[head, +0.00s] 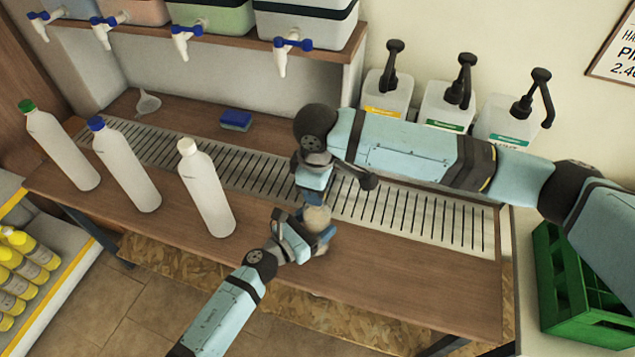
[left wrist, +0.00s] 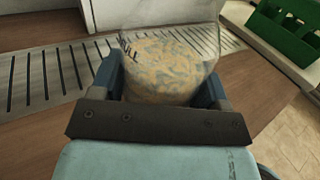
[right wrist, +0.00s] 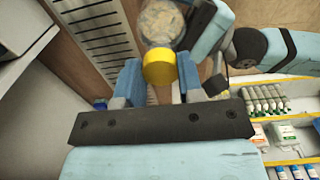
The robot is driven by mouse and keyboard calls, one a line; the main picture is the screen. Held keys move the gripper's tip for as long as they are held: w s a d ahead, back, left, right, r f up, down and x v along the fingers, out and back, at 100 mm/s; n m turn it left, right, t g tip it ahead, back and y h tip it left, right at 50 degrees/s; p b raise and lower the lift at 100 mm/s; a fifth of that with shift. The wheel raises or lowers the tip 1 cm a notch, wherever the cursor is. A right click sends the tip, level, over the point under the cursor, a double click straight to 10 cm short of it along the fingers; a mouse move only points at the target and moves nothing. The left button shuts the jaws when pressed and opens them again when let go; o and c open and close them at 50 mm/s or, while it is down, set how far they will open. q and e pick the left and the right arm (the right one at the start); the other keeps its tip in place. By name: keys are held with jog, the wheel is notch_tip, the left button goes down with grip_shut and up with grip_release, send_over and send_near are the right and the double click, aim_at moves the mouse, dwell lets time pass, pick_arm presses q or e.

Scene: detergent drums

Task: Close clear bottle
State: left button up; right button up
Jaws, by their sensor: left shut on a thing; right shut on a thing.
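The clear bottle (head: 317,217) stands at the front of the bench by the slotted drain strip; a patterned yellowish-grey surface shows through it. My left gripper (head: 312,236) is shut around its body, and the left wrist view shows the bottle (left wrist: 162,68) between the fingers. My right gripper (head: 312,197) is above the bottle, pointing down. In the right wrist view, a yellow cap (right wrist: 159,67) sits between the fingers, over the bottle (right wrist: 162,22). The cap is hidden in the head view. I cannot tell whether it touches the bottle's mouth.
Three white bottles with green (head: 62,145), blue (head: 126,165) and white (head: 206,188) caps stand to the left. A blue sponge (head: 236,120) and a funnel (head: 148,103) lie behind. Pump bottles (head: 445,105) stand at the back right. A green crate (head: 585,290) is right of the bench.

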jog(key=shift+f, duration=0.6)
dwell(0.5)
